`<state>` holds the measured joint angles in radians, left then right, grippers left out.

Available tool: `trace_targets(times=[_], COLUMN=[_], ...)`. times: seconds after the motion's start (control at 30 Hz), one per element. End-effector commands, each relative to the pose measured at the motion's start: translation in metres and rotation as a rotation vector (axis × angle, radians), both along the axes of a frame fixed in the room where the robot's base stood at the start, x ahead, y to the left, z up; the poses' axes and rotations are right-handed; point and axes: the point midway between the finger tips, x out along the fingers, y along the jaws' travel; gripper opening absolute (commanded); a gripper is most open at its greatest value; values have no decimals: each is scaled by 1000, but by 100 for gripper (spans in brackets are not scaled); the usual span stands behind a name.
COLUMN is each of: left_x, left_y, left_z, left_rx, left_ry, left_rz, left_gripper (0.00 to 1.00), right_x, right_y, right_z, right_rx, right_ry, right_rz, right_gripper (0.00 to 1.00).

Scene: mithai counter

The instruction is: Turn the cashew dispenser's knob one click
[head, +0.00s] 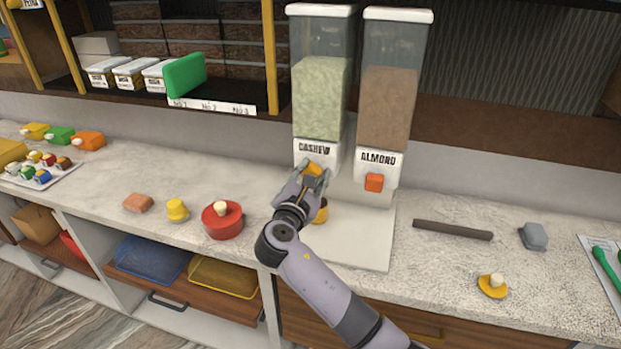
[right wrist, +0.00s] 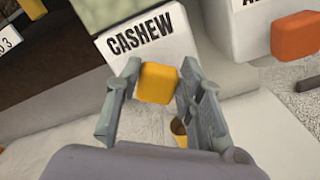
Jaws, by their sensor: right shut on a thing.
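The cashew dispenser (head: 319,90) stands on the counter, a clear hopper with pale green contents and a white front marked CASHEW. Its yellow-orange knob (right wrist: 158,81) sits between the fingers of my right gripper (right wrist: 150,95) in the right wrist view. In the head view the right gripper (head: 307,182) reaches up to the knob from below and is shut on it. The knob looks roughly square-on to the fingers in the wrist view. A yellow cup (right wrist: 179,131) stands below the knob, partly hidden by the gripper. My left gripper does not show.
The almond dispenser (head: 390,100) with an orange knob (head: 374,182) stands close on the right. A dark rod (head: 452,230), grey block (head: 533,236) and yellow dish (head: 493,286) lie further right. A red lidded pot (head: 222,220) is left of my arm.

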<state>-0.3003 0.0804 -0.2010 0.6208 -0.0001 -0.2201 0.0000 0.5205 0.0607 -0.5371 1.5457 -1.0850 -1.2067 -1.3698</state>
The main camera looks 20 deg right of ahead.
Motion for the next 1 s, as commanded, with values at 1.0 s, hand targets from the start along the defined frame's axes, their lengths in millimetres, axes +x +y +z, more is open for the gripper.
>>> trace_targets(times=[1.0], left_x=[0], left_y=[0], left_z=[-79], left_rx=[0], left_ry=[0], left_rz=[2], left_gripper=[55], right_x=[-4], right_y=[-5], right_z=[-15], right_rx=[712], right_ry=[-477], right_rz=[-2], right_gripper=[7])
